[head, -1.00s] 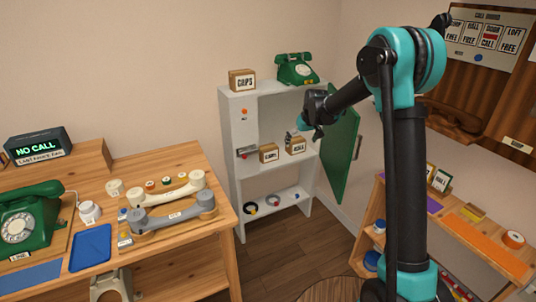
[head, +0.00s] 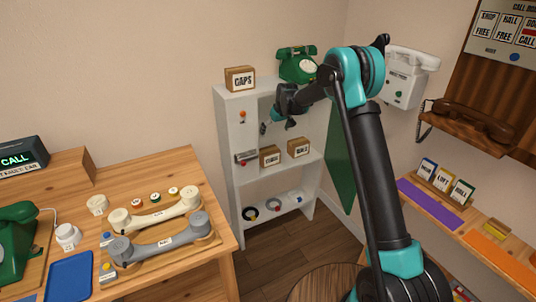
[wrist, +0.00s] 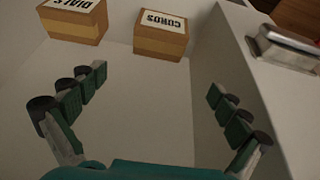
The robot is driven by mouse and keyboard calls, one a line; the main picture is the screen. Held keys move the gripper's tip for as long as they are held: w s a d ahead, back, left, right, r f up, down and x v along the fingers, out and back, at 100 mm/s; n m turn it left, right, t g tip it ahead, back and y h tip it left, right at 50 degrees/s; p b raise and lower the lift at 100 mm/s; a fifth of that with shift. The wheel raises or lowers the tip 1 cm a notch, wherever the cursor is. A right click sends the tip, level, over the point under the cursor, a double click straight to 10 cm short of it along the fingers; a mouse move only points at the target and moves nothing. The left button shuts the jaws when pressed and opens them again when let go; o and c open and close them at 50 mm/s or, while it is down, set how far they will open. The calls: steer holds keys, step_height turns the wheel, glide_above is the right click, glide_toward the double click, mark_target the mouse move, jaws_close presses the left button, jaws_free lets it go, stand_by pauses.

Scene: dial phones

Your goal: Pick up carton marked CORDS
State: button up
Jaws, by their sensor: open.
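The carton marked CORDS (head: 270,157) is a small brown box with a white label, on the middle shelf of the white cabinet. In the wrist view the CORDS carton (wrist: 161,40) is at the top, just right of centre, with its label inverted. A carton marked DIALS (head: 299,147) stands to its right in the head view; it is at the top left in the wrist view (wrist: 73,24). My gripper (head: 275,124) is at the cabinet's opening, above the cartons' level. In the wrist view my gripper (wrist: 157,85) is open and empty, with the CORDS carton beyond its fingertips.
A metal object (head: 246,157) sits left of the CORDS carton, near the cabinet's side wall. A CAPS carton (head: 240,79) and a green phone (head: 297,65) stand on top. The green door (head: 341,160) is open at right. Rings lie on the lower shelf.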

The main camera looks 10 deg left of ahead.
glide_toward(269, 150)
steer(key=x, duration=0.5)
steer(key=shift+a, duration=0.1)
steer(key=shift+x, duration=3.05)
steer(key=shift+c, duration=0.5)
steer(key=c, duration=1)
